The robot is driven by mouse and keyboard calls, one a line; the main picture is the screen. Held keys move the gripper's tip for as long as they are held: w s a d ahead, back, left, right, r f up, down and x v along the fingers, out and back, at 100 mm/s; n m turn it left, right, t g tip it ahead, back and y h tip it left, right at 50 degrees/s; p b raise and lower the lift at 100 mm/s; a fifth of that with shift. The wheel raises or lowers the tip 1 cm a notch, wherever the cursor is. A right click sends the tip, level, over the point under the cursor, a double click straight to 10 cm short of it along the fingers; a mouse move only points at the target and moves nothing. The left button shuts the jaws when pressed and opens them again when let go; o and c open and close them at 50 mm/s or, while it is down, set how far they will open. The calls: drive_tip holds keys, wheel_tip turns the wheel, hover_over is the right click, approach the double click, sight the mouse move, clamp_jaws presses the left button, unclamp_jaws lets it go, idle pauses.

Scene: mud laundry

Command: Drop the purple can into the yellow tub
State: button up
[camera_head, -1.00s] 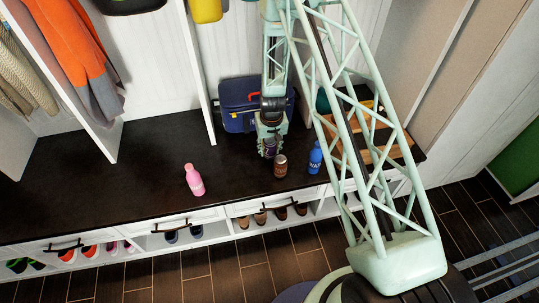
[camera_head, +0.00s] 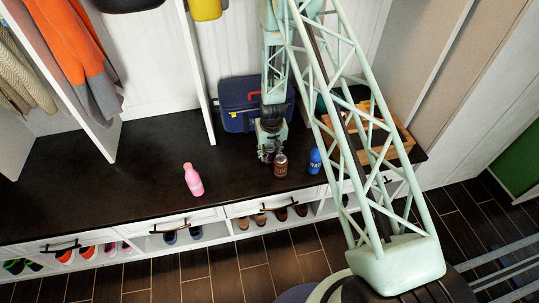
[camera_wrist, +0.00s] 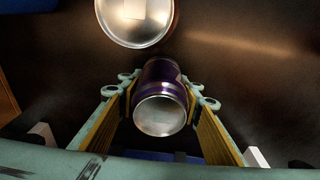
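The purple can (camera_wrist: 161,82) stands on the dark bench top, its silver end facing the wrist camera. It also shows small in the head view (camera_head: 269,154). My gripper (camera_wrist: 160,90) points down over it, with a yellow-padded finger against each side; it looks shut on the can. A yellow container (camera_head: 206,9) is cut off at the top edge of the head view. Another yellow item (camera_head: 366,107) shows at the wooden crate, partly behind my arm; I cannot tell which is the tub.
A brown can (camera_head: 281,165) stands close to the purple can, and a blue bottle (camera_head: 315,160) is right of it. A blue case (camera_head: 238,104) is behind my gripper. The wooden crate (camera_head: 405,142) is at right. The bench's left part is clear.

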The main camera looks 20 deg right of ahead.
sight(270, 145)
drive_tip(key=o, duration=0.4)
drive_tip(key=shift+r, duration=0.25)
drive_tip(key=shift+s+r+p, duration=0.3)
drive_tip(key=shift+r+p, duration=0.6)
drive_tip(key=shift+r, duration=1.05)
drive_tip(key=shift+s+r+p, duration=0.25)
drive_tip(key=shift+r+p, duration=0.7)
drive_tip(key=shift+r, duration=1.05)
drive_tip(key=shift+s+r+p, duration=0.3)
drive_tip(key=shift+r+p, duration=0.6)
drive_tip(key=shift+r, duration=1.05)
